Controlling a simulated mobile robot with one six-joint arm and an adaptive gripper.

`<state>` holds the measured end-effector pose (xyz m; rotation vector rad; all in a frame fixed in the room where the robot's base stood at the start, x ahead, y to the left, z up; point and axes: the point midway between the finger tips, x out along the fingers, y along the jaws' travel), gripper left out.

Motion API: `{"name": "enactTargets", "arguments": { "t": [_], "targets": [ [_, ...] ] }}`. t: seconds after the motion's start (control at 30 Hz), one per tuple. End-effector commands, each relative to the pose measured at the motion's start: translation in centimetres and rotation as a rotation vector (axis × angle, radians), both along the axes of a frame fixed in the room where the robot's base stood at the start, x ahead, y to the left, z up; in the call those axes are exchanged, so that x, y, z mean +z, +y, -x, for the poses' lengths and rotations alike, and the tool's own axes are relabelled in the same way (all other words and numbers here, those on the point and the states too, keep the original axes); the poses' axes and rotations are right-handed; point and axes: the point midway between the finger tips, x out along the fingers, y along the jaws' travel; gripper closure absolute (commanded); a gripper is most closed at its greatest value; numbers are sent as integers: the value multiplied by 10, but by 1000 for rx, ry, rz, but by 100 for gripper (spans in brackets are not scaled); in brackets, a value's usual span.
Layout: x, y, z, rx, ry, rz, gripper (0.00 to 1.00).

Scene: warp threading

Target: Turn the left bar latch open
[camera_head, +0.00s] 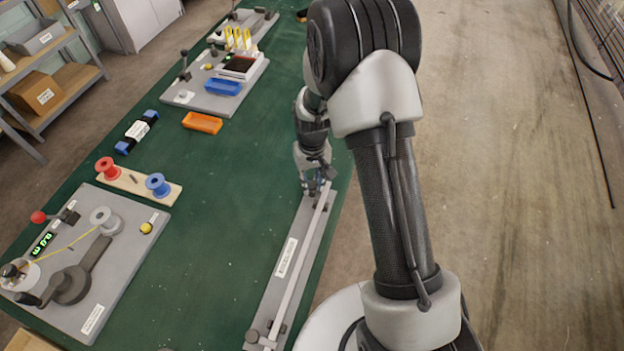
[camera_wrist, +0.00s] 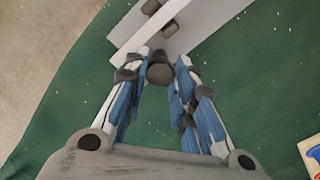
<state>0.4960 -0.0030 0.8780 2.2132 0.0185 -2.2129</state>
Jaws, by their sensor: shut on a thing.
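A long grey base (camera_head: 258,310) with a pale bar (camera_head: 300,262) on it lies along the right edge of the green table. My gripper (camera_head: 318,186) is at the far end of this base, pointing down. In the wrist view, my gripper (camera_wrist: 162,66) has its blue-and-white fingers on both sides of a dark round latch knob (camera_wrist: 160,74), shut on it. The bar (camera_wrist: 146,34) and grey base (camera_wrist: 208,22) run up and right from there. The fingers hide part of the latch, and its turn angle is unclear. Another dark knob (camera_head: 252,336) shows at the near end.
On the left stand a grey winding board (camera_head: 120,275), a spool holder (camera_head: 130,186) with red and blue spools, and an orange tray (camera_head: 203,122). A grey station with a blue tray (camera_head: 222,86) is further back. The table's middle is clear.

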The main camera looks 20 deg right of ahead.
Motion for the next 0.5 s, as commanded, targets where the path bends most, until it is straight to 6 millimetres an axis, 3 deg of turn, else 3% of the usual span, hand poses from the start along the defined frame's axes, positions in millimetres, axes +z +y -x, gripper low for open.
{"name": "enactTargets", "arguments": {
  "t": [0.03, 0.07, 0.37, 0.5],
  "targets": [
    [0, 0, 0, 1, -1, 0, 100],
    [0, 0, 0, 1, -1, 0, 75],
    [0, 0, 0, 0, 0, 0, 55],
    [0, 0, 0, 0, 0, 0, 55]
  ]
}}
